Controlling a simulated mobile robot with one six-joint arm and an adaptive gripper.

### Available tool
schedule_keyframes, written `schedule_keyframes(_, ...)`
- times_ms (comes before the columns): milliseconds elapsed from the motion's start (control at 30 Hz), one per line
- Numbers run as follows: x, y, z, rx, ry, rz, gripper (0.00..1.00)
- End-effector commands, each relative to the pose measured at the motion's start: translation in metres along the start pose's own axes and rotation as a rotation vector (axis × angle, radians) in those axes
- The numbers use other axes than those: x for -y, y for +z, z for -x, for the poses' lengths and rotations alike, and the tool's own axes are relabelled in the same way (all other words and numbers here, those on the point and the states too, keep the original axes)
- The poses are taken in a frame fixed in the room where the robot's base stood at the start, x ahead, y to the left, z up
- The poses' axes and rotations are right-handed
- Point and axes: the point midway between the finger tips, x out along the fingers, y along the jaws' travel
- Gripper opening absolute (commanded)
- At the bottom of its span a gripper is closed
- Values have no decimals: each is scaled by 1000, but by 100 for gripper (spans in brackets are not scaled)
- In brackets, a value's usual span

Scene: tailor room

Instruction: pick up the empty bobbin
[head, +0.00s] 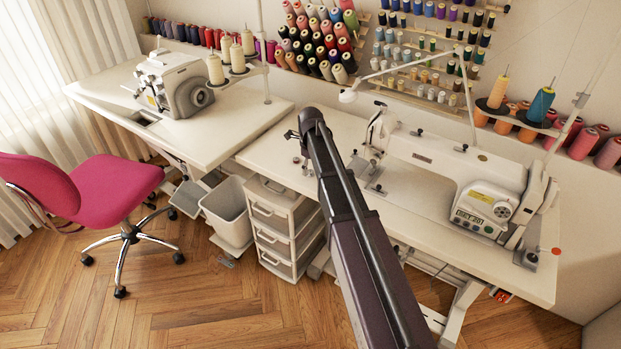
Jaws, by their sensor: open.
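My arm reaches over the white sewing table, and my gripper (291,134) shows small at its far end, above the left part of that table. The gripper is open, and I see nothing between its fingers. A few tiny metallic round things (307,171) lie on the table just below and to the right of the gripper, left of my arm. They look like bobbins, but they are too small to tell which one is empty. My arm hides part of the table beside them.
A white sewing machine (455,170) stands on the table (262,158) to the right of my arm. Another machine (177,84) stands on the left table. Thread racks (425,55) line the wall. A pink chair (108,185), grey bin (228,205) and drawer unit (276,222) stand in front.

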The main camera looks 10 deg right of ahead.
Motion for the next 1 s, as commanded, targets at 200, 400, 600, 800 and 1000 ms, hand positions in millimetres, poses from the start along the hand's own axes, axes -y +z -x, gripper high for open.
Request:
schedule_keyframes(200, 0, 0, -14, 0, 0, 0, 73)
schedule_keyframes(400, 0, 0, -14, 0, 0, 0, 73)
schedule_keyframes(600, 0, 0, -14, 0, 0, 0, 73)
schedule_keyframes(800, 0, 0, -14, 0, 0, 0, 73)
schedule_keyframes(1000, 0, 0, -14, 0, 0, 0, 39)
